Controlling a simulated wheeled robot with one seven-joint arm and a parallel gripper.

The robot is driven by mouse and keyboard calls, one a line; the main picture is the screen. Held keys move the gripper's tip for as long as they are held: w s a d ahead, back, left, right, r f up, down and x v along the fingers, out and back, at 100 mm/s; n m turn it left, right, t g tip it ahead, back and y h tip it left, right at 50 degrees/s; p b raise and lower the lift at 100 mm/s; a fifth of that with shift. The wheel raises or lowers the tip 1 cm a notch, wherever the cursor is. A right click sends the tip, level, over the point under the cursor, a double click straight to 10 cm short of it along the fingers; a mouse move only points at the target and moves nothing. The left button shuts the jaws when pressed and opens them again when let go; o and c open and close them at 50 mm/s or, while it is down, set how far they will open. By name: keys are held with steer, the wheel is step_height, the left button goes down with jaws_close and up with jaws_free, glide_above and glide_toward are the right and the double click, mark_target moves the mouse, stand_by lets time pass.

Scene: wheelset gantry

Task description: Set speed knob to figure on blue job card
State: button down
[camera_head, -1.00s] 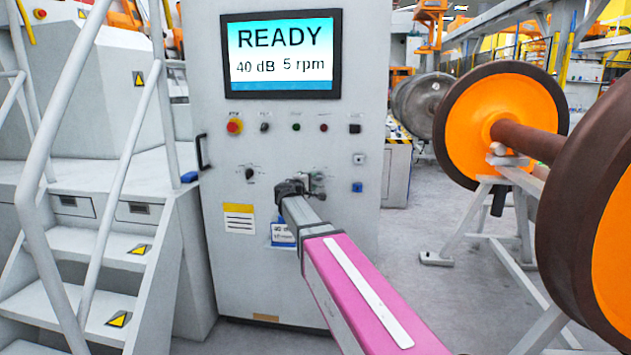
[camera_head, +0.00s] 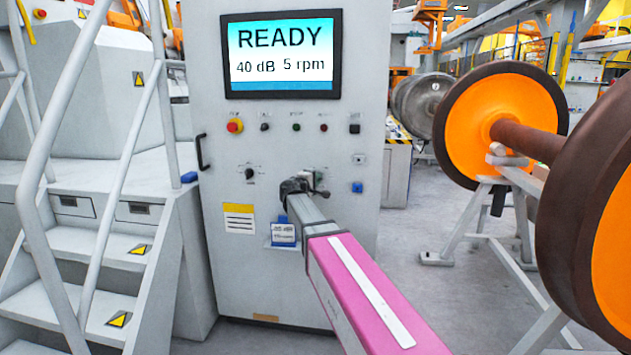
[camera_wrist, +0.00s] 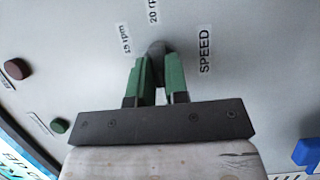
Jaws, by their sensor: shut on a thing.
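The speed knob (camera_wrist: 157,47) is a grey knob between my fingertips in the wrist view, beside the printed word SPEED. Labels reading 15 rpm (camera_wrist: 126,39) and 20 r… are near it, the latter cut by the frame edge. My gripper (camera_wrist: 158,68) has green fingers shut on the knob; it also shows in the head view (camera_head: 298,186), at the cabinet front, where my arm hides most of the knob. The screen (camera_head: 282,53) reads READY, 40 dB, 5 rpm.
A second knob (camera_head: 249,173) sits left of my gripper. A red emergency button (camera_head: 235,125) and several small buttons run below the screen. A blue button (camera_head: 357,187) is to the right. Steps with railings stand left; an orange wheelset (camera_head: 502,125) stands right.

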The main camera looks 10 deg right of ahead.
steer(key=shift+w+d, duration=0.1)
steer(key=shift+w, duration=0.05)
steer(key=m+y, duration=0.1)
steer(key=m, duration=0.2)
steer(key=m+g+y, duration=0.1)
steer(key=m, duration=0.2)
steer(key=m+y, duration=0.2)
steer(key=m, duration=0.1)
steer(key=shift+w+d+r+g, duration=0.1)
steer(key=shift+d+r+g, duration=0.15)
steer(key=shift+r+g, duration=0.1)
steer(key=shift+m+y, duration=0.3)
stand_by(0.4)
